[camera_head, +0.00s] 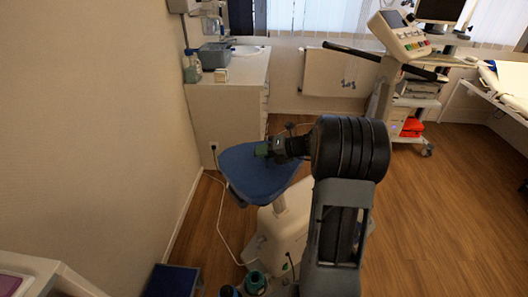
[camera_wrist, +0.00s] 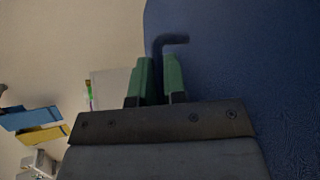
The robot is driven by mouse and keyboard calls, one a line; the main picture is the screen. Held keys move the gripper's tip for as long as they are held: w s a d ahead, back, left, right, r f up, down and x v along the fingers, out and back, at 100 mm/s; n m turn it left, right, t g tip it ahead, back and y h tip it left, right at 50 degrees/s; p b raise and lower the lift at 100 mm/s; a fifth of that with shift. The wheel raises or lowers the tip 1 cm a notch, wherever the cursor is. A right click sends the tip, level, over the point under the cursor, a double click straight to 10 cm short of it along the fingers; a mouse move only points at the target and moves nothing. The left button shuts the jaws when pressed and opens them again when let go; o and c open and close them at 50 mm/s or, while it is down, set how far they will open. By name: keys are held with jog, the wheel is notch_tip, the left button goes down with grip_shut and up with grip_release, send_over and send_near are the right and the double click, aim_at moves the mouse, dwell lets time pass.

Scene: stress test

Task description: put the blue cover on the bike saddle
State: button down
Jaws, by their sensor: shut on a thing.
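The blue cover (camera_head: 250,175) shows in the head view as a broad, saddle-shaped blue surface over the exercise bike's seat, and no bare saddle shows beneath it. In the wrist view the blue cover (camera_wrist: 245,65) fills the right side. My gripper (camera_head: 262,150) reaches to its upper part from the right. In the wrist view its green fingers (camera_wrist: 160,80) are close together at the cover's left edge, with a narrow dark blue fold between and beyond them. The fingers are shut on this fold. How far the cover's underside wraps the saddle is hidden.
The bike's pale body (camera_head: 280,228) stands below the seat, partly behind my arm. Its console (camera_head: 402,38) and handlebars are at the back right. A white cabinet (camera_head: 228,108) stands behind. A white cable runs along the floor at left. Open wooden floor (camera_head: 440,225) lies at right.

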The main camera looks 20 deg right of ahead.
jog(key=c, duration=1.1)
grip_release()
jog(key=v, duration=1.3)
jog(key=shift+s+d+r, duration=0.2)
jog(key=shift+s+r, duration=0.05)
jog(key=shift+s, duration=0.05)
jog(key=shift+a, duration=0.1)
